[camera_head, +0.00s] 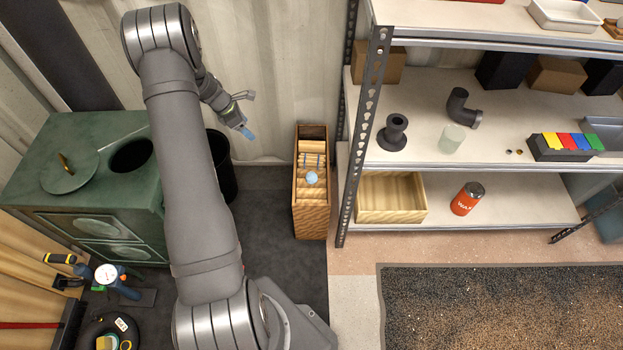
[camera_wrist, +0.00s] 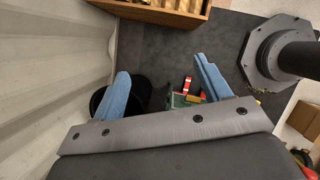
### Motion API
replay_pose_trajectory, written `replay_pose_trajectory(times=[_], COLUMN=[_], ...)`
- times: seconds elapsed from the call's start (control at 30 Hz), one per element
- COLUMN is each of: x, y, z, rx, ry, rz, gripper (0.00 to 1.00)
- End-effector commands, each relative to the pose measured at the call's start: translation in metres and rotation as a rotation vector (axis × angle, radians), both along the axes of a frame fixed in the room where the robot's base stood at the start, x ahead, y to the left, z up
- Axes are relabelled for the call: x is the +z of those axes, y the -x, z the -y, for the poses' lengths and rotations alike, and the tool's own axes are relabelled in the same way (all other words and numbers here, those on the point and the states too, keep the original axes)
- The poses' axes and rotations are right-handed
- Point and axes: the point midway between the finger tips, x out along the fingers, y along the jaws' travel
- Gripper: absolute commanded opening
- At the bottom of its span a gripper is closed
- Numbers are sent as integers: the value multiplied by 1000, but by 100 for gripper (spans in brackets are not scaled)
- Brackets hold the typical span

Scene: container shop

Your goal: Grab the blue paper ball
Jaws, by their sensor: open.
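The blue paper ball (camera_head: 311,178) is small and light blue. In the head view it sits at the tall, narrow wooden box (camera_head: 311,222), in front of its pale wooden slats. I cannot tell whether it rests on a slat or on the box's edge. My gripper (camera_head: 246,133) is left of the box and higher in the picture, apart from the ball. In the wrist view its two blue fingers are spread with nothing between them (camera_wrist: 161,66). That view shows only the box's near edge (camera_wrist: 150,13) at the top; the ball is not visible there.
A black bin (camera_head: 224,178) stands between the green cabinet (camera_head: 80,190) and the box. A metal shelf unit (camera_head: 500,150) stands close on the box's right. It holds a wooden tray (camera_head: 390,215) and an orange can (camera_head: 467,198). The dark floor in front of the box is clear.

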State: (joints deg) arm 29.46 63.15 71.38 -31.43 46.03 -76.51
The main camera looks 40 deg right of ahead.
Motion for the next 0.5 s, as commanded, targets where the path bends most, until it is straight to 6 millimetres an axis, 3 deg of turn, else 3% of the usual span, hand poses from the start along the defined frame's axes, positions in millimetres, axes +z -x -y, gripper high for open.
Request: replay_pose_trajectory(times=[0.33,0.5], x=[-5,-36], y=[3,18], z=[1,5], rx=[-20,-184], ry=[-14,-125], rz=[11,106], gripper=[71,71])
